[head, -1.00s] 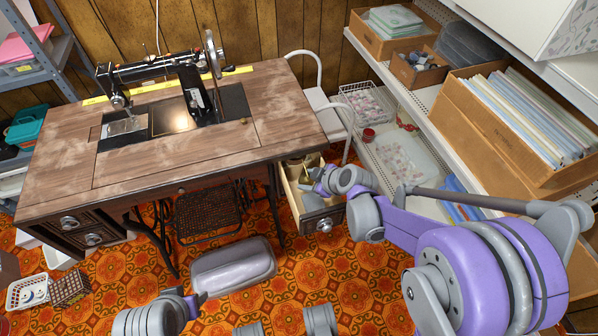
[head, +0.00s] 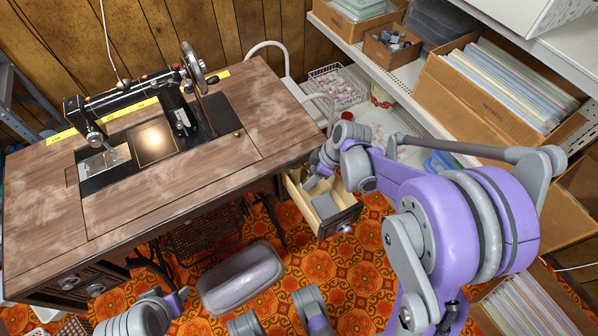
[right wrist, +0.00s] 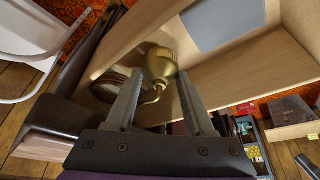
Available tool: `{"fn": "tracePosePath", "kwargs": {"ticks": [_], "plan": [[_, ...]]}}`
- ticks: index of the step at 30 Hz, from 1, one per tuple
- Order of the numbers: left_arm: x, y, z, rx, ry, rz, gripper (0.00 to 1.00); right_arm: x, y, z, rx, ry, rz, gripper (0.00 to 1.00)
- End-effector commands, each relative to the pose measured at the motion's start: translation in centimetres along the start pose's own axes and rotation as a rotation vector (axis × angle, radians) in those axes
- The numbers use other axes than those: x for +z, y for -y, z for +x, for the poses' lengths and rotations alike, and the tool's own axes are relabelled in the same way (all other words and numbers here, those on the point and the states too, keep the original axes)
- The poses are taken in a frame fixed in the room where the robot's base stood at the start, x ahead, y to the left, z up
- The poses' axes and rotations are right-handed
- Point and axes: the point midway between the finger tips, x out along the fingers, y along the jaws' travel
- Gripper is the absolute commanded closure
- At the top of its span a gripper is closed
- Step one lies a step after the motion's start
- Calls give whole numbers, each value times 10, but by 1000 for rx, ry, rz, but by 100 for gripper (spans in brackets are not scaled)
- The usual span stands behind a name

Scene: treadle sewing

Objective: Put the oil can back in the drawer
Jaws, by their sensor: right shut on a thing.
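The brass oil can (right wrist: 160,66) has a rounded body and a thin curved spout. In the right wrist view it sits between the fingers of my right gripper (right wrist: 160,78), which is shut on it. The open drawer (head: 341,221) pulls out from the right side of the sewing table. My right gripper (head: 316,174) is at the rear part of the drawer in the head view, and the can is hidden there. In the wrist view, the drawer's pale wooden wall (right wrist: 240,66) is close behind the can. I cannot tell whether the can touches the drawer. My left gripper is not in view.
The wooden table (head: 180,190) carries a black sewing machine (head: 125,103). A white chair (head: 300,88) stands behind. Shelves with boxes line the right. A grey rounded case (head: 241,278) is on the floor.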

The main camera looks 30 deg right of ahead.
Motion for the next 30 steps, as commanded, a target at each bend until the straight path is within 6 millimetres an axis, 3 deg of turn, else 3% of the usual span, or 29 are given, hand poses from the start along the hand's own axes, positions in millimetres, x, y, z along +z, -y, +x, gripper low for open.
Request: {"fn": "tracePosePath", "kwargs": {"ticks": [3,17,18,22,30], "plan": [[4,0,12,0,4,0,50,11,-1,10,0,0,0,100],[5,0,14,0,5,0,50,13,-1,14,1,-1,-2,100],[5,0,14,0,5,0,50,13,-1,13,2,-1,-3,39],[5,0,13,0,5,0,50,13,-1,12,2,-2,-3,16],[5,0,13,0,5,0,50,12,-1,12,2,-2,-3,16]]}}
